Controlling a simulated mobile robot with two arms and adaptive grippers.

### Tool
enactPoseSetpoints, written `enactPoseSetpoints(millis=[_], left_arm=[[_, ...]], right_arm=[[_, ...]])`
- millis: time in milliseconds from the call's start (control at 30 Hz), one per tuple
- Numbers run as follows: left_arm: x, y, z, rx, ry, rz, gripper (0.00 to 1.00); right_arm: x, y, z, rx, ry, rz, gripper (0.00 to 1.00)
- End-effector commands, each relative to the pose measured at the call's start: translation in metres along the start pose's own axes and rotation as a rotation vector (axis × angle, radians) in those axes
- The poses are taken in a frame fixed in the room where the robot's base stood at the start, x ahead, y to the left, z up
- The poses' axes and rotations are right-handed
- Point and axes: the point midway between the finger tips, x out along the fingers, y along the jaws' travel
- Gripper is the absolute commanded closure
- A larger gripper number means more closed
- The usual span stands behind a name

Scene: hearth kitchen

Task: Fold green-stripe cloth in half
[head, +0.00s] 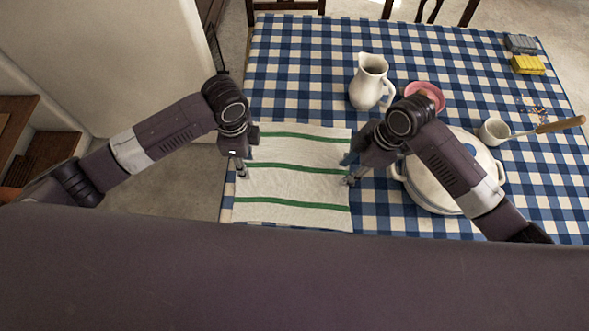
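The white cloth with three green stripes (296,186) lies flat and spread out on the near left part of the table in the head view. Its stripes run left to right. My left gripper (243,172) points down at the cloth's left edge. My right gripper (350,180) points down at its right edge, at about the same height in the picture. The fingertips are small and partly dark, so I cannot tell whether either gripper is open or holds the edge. The grippers cover small parts of both side edges.
The blue checkered table (300,55) carries a white pitcher (368,85), a pink bowl (428,92), a large white pot (432,195) close to my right arm, and a small white cup (493,131). A wooden-handled utensil (560,124), a yellow sponge (528,65) and a grey one (521,43) lie right.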

Motion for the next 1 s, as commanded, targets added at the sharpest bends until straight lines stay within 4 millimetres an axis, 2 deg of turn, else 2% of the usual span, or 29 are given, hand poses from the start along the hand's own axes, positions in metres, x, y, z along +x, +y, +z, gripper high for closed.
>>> enactPoseSetpoints(millis=[167, 767, 1000], left_arm=[[0.0046, -0.0001, -0.0001, 0.0, 0.0, 0.0, 0.67], [0.0049, 0.0003, 0.0002, -0.001, -0.001, 0.001, 0.99], [0.0057, 0.0003, 0.0007, -0.001, -0.002, 0.001, 1.0]], right_arm=[[0.0044, 0.0001, 0.0011, 0.0, 0.0, 0.0, 0.67], [0.0054, -0.0006, 0.001, 0.001, -0.001, -0.001, 0.99], [0.0056, -0.0004, 0.0013, 0.001, -0.001, -0.001, 1.0]])
